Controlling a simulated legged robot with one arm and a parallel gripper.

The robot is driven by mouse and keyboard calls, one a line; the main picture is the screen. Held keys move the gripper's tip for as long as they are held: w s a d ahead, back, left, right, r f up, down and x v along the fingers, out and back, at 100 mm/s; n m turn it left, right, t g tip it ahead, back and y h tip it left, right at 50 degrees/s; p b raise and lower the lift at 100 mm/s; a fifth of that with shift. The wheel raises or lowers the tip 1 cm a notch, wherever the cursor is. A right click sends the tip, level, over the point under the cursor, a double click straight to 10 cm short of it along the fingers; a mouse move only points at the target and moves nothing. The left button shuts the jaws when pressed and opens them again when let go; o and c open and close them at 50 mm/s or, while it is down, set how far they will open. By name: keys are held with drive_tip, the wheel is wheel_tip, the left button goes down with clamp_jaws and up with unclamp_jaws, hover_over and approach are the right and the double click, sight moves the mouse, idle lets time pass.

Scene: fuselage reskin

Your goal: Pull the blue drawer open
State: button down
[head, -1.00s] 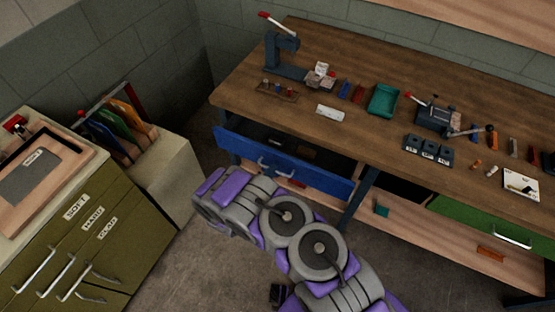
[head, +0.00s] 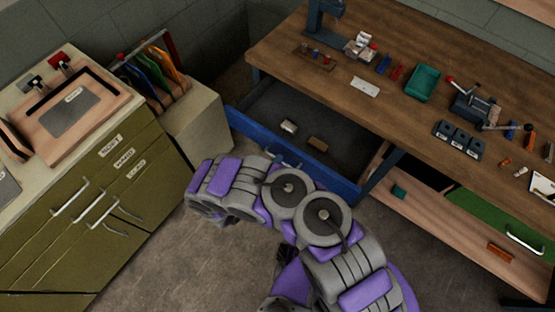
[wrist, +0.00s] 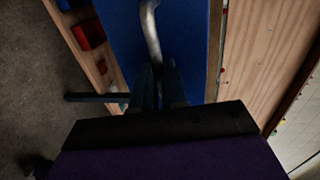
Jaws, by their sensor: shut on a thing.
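The blue drawer (head: 338,183) is pulled out from under the wooden workbench, its dark interior showing in the head view. Its blue front also fills the upper middle of the wrist view (wrist: 190,35). The curved metal handle (wrist: 151,32) runs down between my gripper's fingers (wrist: 158,82). My gripper is shut on the handle.
Inside the drawer lie a pale block (head: 289,126) and a brown block (head: 318,144). An olive cabinet (head: 100,215) and a rack of coloured folders (head: 155,68) stand at left. A green drawer (head: 490,222) is at right. Bare floor lies in front.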

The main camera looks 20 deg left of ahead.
drive_tip(key=shift+s+d+f, duration=0.1)
drive_tip(key=shift+d+f, duration=0.05)
drive_tip(key=shift+f, duration=0.05)
drive_tip(key=c, duration=1.2)
unclamp_jaws()
drive_tip(key=shift+r, duration=0.1)
drive_tip(key=shift+o, duration=0.2)
drive_tip(key=p+v, duration=0.3)
drive_tip(key=v, duration=1.4)
